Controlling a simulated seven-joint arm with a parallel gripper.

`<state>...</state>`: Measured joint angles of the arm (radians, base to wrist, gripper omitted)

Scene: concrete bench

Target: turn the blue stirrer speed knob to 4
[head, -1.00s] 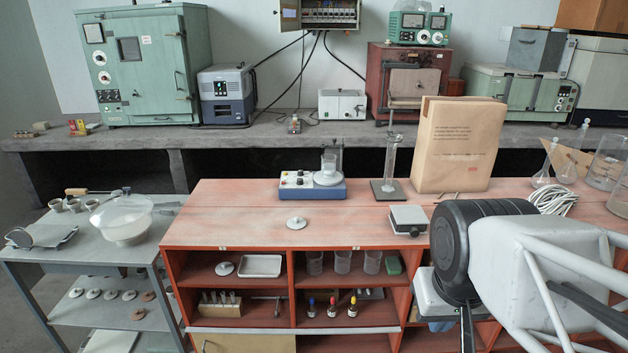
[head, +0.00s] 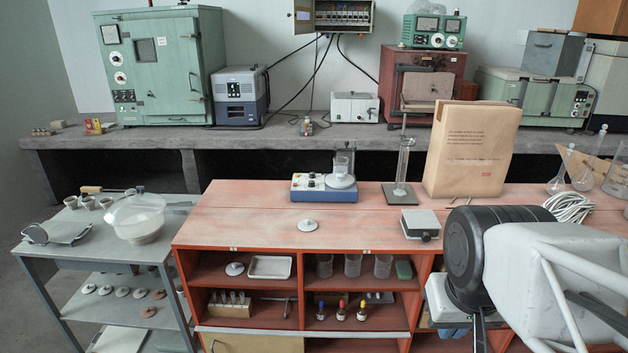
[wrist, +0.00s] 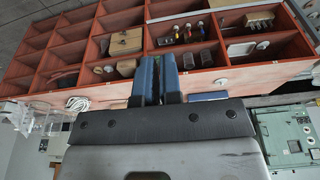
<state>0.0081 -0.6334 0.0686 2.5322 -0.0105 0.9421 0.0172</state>
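The stirrer (head: 324,195) is a low box with a blue base and pale top, standing on the orange-red bench top. Small dark knobs (head: 312,181) sit on its left part; which is blue and its setting are too small to tell. A clear beaker (head: 344,165) stands on its round plate at the right. In the wrist view a blue edge, likely the stirrer, shows beyond my fingers. My gripper (wrist: 159,78) has two blue fingers close together with nothing visible between them. In the head view my arm is at the right, well apart from the stirrer, and hides the gripper's fingertips.
A white round lid (head: 308,225) lies in front of the stirrer. A glass cylinder on a dark base (head: 401,194), a paper bag (head: 473,150) and a small white box (head: 420,224) stand to its right. The bench top left of the stirrer is clear.

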